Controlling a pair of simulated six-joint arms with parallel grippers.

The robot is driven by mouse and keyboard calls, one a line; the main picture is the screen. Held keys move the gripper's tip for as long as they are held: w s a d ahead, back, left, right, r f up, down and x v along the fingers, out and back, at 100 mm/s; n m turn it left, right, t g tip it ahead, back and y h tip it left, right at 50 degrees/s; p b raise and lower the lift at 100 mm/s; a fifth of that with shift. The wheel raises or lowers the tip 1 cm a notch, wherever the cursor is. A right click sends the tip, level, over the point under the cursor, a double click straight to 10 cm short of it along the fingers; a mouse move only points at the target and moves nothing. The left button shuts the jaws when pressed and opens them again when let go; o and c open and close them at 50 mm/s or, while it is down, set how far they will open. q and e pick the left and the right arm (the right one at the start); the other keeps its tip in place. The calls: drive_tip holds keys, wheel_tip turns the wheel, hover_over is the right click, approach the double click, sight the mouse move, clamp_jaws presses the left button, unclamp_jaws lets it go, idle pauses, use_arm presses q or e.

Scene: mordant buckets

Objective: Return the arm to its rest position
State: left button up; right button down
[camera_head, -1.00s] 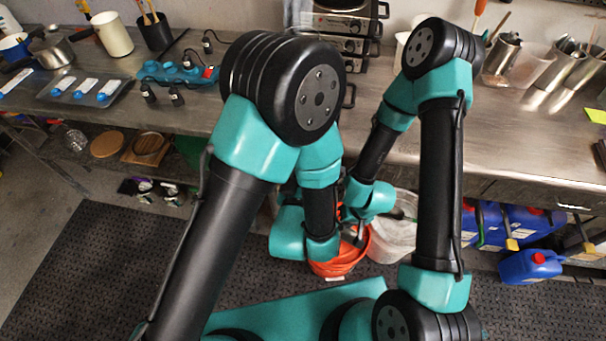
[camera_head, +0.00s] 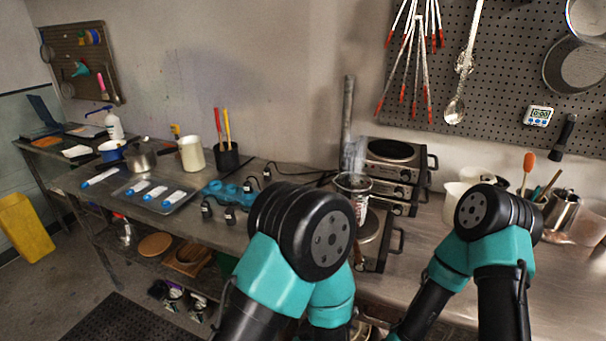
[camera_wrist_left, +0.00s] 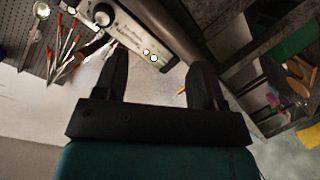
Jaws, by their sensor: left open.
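My left gripper (camera_wrist_left: 158,85) shows in the left wrist view with its two black fingers apart and nothing between them. Beyond the fingers are a steel appliance front with a dark knob, the wall and the shelf below the bench. In the head view my left arm's black and teal joint stands in front of the bench's middle, and my right arm's joint stands to its right. Both grippers are out of the head view.
A steel bench (camera_head: 450,225) runs along the wall. A pegboard (camera_head: 500,60) hangs at the right.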

use_arm(q)
drive_tip(key=s+a+f+g+y, duration=0.1)
drive_tip(key=a+f+g, duration=0.4)
drive_tip(key=a+f, duration=0.4)
drive_tip(key=s+a+f+g+y, duration=0.1)
drive_tip(key=a+f+g, duration=0.5)
drive_tip(key=a, duration=0.5)
drive_tip(key=s+a+f+m+g, duration=0.1)
drive_tip(key=s+a+f+g, duration=0.1)
drive_tip(key=s+a, duration=0.4)
drive_tip(key=shift+s+a+f+g+h, duration=0.2)
drive_tip(key=shift+a+f+g+h, duration=0.1)
drive_tip(key=shift+a+f, duration=0.6)
